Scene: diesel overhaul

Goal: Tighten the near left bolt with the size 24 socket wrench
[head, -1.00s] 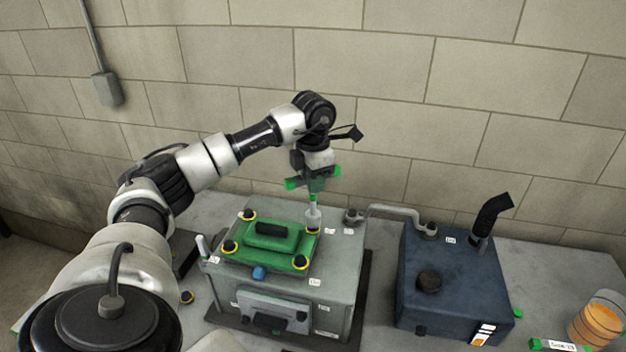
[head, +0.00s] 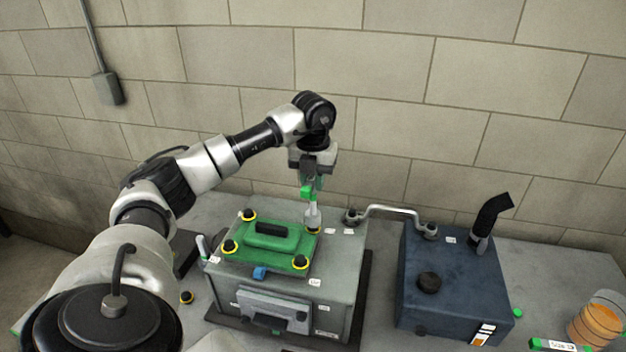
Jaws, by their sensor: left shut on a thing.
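The green cover (head: 268,244) lies on top of the grey engine block (head: 335,289), with yellow-ringed bolts at its corners. The near left bolt (head: 230,247) sits in its corner with nothing on it. My left gripper (head: 308,186) is shut on the socket wrench (head: 312,212), which has a green handle and a pale metal socket. The wrench stands upright over the far right bolt, with its socket end at that corner and hiding most of the bolt. The size mark on the wrench cannot be read. My right gripper is not in view.
A dark blue tank (head: 455,282) with a black pipe stands to the right, joined by a metal pipe (head: 392,211). A loose dark bolt (head: 187,297) lies on the table at left. An orange-filled jar (head: 596,322) and a labelled green item (head: 552,345) are at far right.

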